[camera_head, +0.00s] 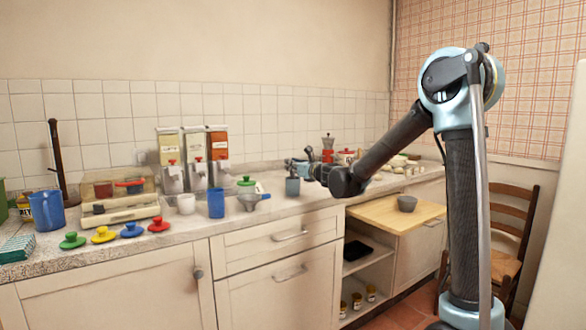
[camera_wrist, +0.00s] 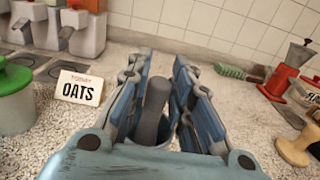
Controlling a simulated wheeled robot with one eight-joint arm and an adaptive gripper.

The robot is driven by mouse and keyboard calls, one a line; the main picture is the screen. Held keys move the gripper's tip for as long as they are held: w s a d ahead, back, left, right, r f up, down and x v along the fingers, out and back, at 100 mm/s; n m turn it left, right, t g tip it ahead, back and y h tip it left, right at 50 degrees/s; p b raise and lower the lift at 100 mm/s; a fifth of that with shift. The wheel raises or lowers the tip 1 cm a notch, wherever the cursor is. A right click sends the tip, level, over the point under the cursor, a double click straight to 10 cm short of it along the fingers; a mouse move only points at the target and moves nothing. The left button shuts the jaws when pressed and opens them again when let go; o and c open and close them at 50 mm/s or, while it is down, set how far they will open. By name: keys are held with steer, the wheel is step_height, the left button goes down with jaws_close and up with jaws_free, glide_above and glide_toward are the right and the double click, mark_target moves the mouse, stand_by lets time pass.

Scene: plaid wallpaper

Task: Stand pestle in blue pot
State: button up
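The grey pestle (camera_wrist: 152,112) stands between my gripper's two fingers in the wrist view, with its rounded end up and its lower end inside a pot. The blue-grey pot (camera_head: 292,187) stands on the counter below my gripper (camera_head: 300,166). In the wrist view only parts of the pot's rim show between and beside the fingers. My gripper (camera_wrist: 172,75) is open around the pestle, with a clear gap to the right finger. The pestle's foot is hidden, so I cannot tell whether it touches the pot's floor.
An oats card (camera_wrist: 80,87) and a green-lidded jar (camera_wrist: 14,100) stand left of my gripper. A green brush (camera_wrist: 240,73) and a red moka pot (camera_wrist: 284,72) are on the right. A blue cup (camera_head: 216,203) and several coloured lids are farther left.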

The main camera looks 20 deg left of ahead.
steer(key=shift+o, duration=1)
steer(key=v, duration=1.2)
